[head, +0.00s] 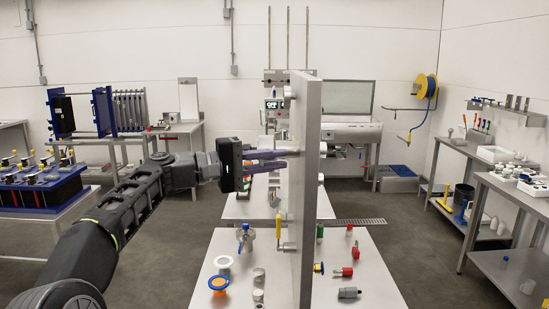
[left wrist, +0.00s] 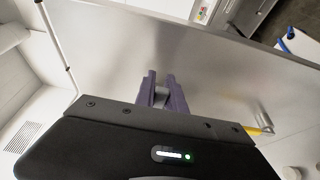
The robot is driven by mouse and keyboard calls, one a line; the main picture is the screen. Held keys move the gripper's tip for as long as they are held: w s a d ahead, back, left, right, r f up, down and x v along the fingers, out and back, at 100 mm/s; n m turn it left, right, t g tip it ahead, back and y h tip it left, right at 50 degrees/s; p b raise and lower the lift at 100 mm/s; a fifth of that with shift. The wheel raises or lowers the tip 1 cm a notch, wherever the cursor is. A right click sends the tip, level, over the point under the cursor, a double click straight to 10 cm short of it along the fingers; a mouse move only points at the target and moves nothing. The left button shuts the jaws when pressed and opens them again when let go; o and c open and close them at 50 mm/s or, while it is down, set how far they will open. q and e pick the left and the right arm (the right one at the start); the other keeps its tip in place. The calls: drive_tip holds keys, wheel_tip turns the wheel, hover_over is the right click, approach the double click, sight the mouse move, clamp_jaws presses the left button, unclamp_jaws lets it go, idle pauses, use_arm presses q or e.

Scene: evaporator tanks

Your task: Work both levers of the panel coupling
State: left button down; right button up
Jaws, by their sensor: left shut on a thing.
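An upright grey panel (head: 306,190) stands nearly edge-on to me on the bench. My left gripper (head: 281,159) has purple fingers and reaches the panel's left face from the left. In the left wrist view its fingers (left wrist: 163,91) are shut on a small grey metal part (left wrist: 160,97), mostly hidden between them. I cannot tell whether it is a lever of the coupling. A yellow-handled lever (head: 278,227) sits lower on the same face on a metal fitting, apart from the gripper; it also shows in the left wrist view (left wrist: 262,130). My right gripper is not in view.
The bench (head: 222,291) left of the panel holds a blue-handled valve (head: 245,238), white and orange rings and small metal fittings. Right of the panel lie red-handled parts (head: 343,271) and a dark grey cylinder (head: 349,293).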

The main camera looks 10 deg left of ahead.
use_arm(q)
drive_tip(key=shift+r, duration=0.1)
drive_tip(key=c, duration=1.4)
unclamp_jaws()
drive_tip(key=b+v, duration=0.2)
drive_tip(key=v, duration=0.5)
drive_tip(key=shift+s+a, duration=0.2)
drive_tip(key=shift+a, duration=0.1)
